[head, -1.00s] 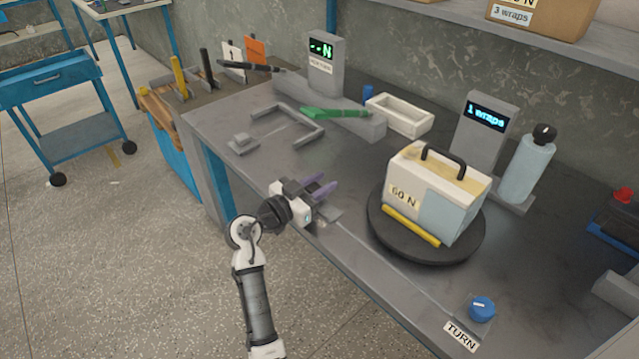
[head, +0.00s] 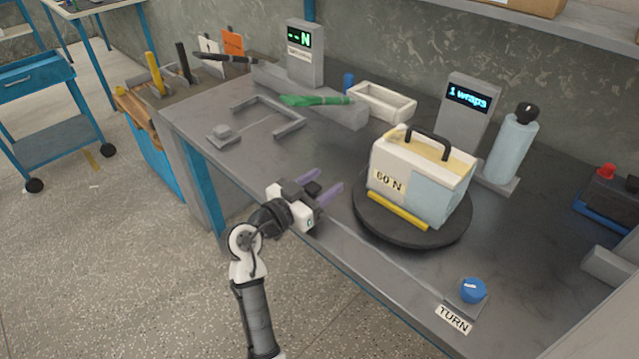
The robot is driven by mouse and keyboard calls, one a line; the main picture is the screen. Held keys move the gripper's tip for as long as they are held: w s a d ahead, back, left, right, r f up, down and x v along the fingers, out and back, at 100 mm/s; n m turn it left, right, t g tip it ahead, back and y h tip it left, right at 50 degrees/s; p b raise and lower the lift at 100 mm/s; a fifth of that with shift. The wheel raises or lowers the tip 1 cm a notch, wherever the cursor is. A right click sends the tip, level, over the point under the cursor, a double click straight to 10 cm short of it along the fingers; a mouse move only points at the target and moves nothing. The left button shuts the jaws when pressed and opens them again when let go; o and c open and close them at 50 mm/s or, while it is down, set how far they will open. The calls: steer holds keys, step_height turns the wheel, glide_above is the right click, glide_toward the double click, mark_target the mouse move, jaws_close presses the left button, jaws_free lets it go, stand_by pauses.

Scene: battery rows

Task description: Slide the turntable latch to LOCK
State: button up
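The round dark turntable (head: 440,240) sits on the workbench and bears a cream and light-blue case (head: 421,180) with a black handle, a "60 N" label and a yellow strip. My gripper (head: 328,185) is left of the turntable, over the front part of the bench. Its two purple fingers are apart with nothing seen between them. The latch cannot be made out; my gripper and wrist cover part of the bench front there. A blue knob (head: 473,290) with a "TURN" label (head: 454,320) is at the bench's front right.
The workbench (head: 390,275) has a grey U-shaped frame (head: 290,128), a green item (head: 315,101) and a white tray (head: 382,100) at the back left. A "1 wraps" display (head: 468,97) and a light-blue bottle (head: 510,150) stand behind the turntable.

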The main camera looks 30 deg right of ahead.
steer(key=shift+a, duration=0.15)
steer(key=b+v, duration=0.3)
steer(key=v, duration=1)
steer(key=shift+a, duration=0.25)
steer(key=shift+r, duration=0.1)
